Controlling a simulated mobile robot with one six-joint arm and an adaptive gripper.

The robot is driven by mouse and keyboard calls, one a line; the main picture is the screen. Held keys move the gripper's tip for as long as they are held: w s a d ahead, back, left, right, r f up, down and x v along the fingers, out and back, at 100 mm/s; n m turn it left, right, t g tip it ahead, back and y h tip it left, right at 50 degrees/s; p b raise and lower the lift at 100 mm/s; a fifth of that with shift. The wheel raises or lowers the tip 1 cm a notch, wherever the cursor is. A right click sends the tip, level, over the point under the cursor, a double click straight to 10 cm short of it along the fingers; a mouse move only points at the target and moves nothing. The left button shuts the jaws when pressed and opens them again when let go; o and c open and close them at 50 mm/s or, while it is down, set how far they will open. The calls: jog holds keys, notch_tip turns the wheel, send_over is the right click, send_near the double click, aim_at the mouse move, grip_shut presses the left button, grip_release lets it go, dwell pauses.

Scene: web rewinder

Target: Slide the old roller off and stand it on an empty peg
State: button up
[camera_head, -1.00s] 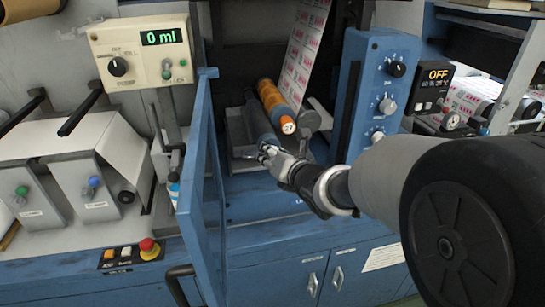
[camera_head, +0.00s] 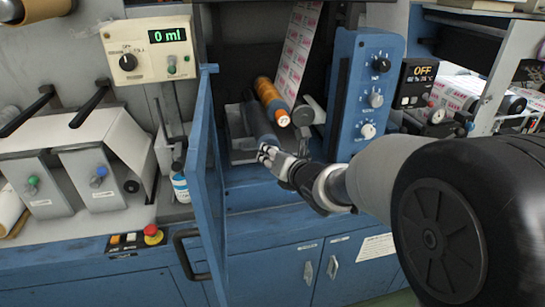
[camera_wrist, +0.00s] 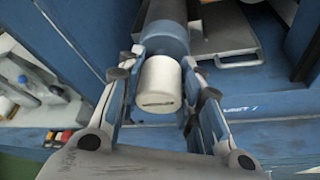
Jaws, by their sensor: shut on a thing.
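The roller in my grip has a dark grey body (camera_wrist: 165,12), a blue collar (camera_wrist: 164,42) and a white end (camera_wrist: 159,84). My gripper (camera_wrist: 165,75) is shut around that near end, one finger on each side. In the head view my gripper (camera_head: 270,154) is at the front of the machine's opening. The dark roller (camera_head: 259,126) runs back from it, beside an orange roller (camera_head: 271,98). The roller's far end is hidden, so I cannot tell whether it is still on its shaft. I cannot make out an empty peg for certain.
An open blue door (camera_head: 205,175) stands close to the left of my gripper. A blue control panel (camera_head: 360,95) is to the right. A printed web (camera_head: 299,50) hangs behind the orange roller. Black rods (camera_head: 92,104) and white rolls are at the left.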

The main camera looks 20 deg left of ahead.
jog(key=o, duration=1.2)
jog(key=shift+f, duration=0.1)
jog(key=o, duration=0.7)
jog(key=shift+c, duration=0.2)
jog(key=shift+d, duration=0.1)
jog(key=v, duration=0.9)
dwell(0.4)
